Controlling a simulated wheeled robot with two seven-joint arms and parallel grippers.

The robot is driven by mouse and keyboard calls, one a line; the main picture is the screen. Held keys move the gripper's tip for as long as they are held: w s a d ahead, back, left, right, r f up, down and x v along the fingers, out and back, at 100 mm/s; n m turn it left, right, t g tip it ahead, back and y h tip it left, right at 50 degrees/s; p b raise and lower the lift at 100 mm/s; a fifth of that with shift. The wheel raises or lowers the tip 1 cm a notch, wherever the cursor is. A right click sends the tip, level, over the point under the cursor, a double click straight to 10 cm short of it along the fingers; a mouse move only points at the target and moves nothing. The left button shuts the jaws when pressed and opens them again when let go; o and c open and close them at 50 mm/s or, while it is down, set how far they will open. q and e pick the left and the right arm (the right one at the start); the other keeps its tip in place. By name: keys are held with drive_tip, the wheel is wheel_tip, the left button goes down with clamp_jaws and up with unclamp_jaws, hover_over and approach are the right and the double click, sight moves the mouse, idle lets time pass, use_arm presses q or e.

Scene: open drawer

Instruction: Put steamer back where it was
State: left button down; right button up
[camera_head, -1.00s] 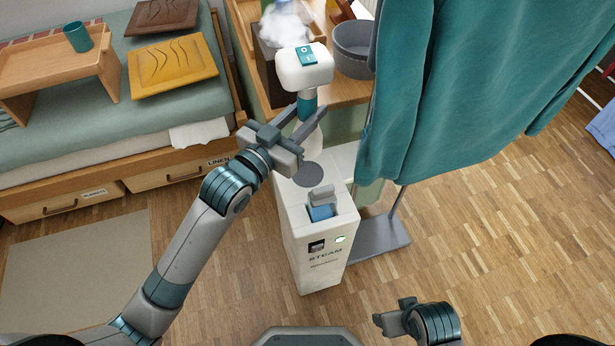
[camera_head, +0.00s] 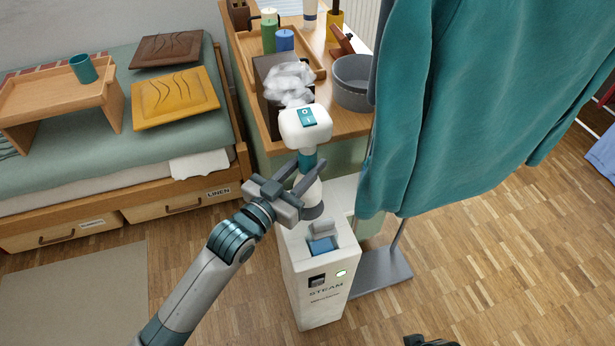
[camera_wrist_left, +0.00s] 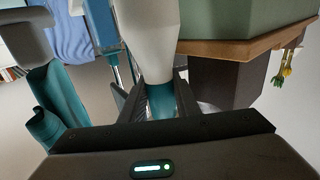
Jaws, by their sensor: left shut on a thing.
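The steamer (camera_head: 305,128) has a white head with a teal switch marked 0 and I, a teal neck and a white lower body. My left gripper (camera_head: 303,176) is shut around its teal neck and holds it upright. The left wrist view also shows the teal neck (camera_wrist_left: 161,100) between the fingers. The white STEAM station (camera_head: 318,270) stands on the floor with a green light lit. The steamer's bottom is over the grey round spot (camera_head: 313,212) on the station's top; I cannot tell whether they touch. Only a bit of my right gripper (camera_head: 428,341) shows at the bottom edge.
A teal garment (camera_head: 455,100) hangs close on the right from a stand with a grey foot (camera_head: 382,270). Behind are a wooden table, a grey bowl (camera_head: 353,82) and a white, steam-like cloud (camera_head: 290,82). A bed with drawers (camera_head: 185,200) is left.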

use_arm(q)
drive_tip(key=shift+r, duration=0.1)
drive_tip(key=shift+f+b, duration=0.3)
drive_tip(key=shift+f, duration=1.7)
drive_tip(key=c, duration=1.4)
unclamp_jaws()
drive_tip(key=shift+f, duration=0.1)
drive_tip(key=shift+o, duration=0.2)
drive_tip(key=shift+s, duration=0.1)
drive_tip(key=v, duration=1.2)
